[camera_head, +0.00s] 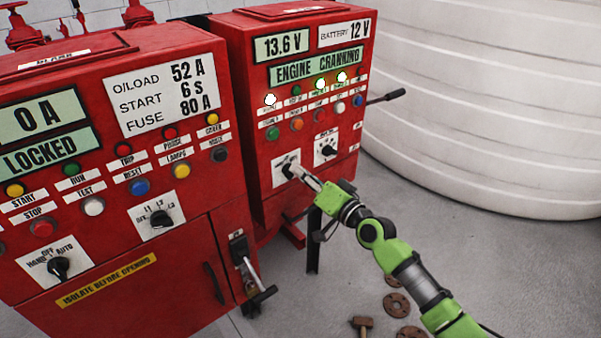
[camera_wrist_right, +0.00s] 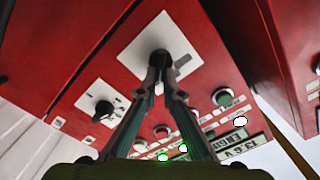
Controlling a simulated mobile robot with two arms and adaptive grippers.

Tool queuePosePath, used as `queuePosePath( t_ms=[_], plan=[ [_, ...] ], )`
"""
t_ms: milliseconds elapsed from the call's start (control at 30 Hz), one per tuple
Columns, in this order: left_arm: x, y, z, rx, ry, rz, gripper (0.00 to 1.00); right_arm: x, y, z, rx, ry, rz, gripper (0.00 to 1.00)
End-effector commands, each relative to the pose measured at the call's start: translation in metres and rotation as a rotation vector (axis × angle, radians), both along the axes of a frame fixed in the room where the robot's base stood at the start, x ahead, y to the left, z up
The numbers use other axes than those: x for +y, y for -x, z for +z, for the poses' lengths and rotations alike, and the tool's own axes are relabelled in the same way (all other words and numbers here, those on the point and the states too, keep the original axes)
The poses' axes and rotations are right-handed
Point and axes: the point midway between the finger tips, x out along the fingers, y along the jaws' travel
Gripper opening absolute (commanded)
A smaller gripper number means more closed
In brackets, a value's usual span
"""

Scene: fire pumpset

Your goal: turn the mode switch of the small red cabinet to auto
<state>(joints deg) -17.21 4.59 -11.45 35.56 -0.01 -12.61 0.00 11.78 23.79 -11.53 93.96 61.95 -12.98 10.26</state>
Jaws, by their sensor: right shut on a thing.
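The small red cabinet (camera_head: 240,60) stands right of the larger red cabinet in the head view, its display reading ENGINE CRANKING. My right gripper (camera_head: 296,172) reaches its front from the right and is shut on the black knob of the mode switch (camera_head: 287,170), on a white plate. The wrist view shows the knob (camera_wrist_right: 161,58) between the fingertips of the right gripper (camera_wrist_right: 161,68). The fingers cover part of the plate, so I cannot read the knob's position. A second black knob (camera_head: 328,150) sits to its right. My left gripper is out of view.
The larger red cabinet (camera_head: 180,235) has its own HAND/OFF/AUTO knob (camera_head: 58,268) and a lever handle (camera_head: 250,270) on its side. A white ribbed tank (camera_head: 480,100) stands behind. Rusty flanges (camera_head: 397,305) and a hammer (camera_head: 362,324) lie on the grey floor.

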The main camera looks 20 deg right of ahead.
Motion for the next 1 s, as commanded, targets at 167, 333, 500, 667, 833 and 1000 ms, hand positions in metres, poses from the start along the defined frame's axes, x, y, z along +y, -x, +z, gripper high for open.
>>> queuePosePath(
  t_ms=[167,333,500,667,833,1000],
  plan=[
    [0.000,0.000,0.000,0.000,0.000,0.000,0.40,0.000,0.000,0.000,0.001,-0.005,-0.001,0.00],
    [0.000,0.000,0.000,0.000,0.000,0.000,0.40,0.000,0.000,0.000,0.001,-0.005,-0.001,0.09],
    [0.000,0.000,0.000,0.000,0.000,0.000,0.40,0.000,0.000,0.000,0.001,-0.004,-0.001,0.24],
    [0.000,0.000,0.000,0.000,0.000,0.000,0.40,0.000,0.000,0.000,0.000,-0.003,-0.001,0.24],
    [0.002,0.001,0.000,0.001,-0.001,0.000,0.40,-0.002,0.005,0.000,0.000,-0.003,-0.001,0.24],
    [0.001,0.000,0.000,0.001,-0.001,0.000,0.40,-0.011,0.030,-0.002,0.003,0.001,0.000,0.24]
  ],
)
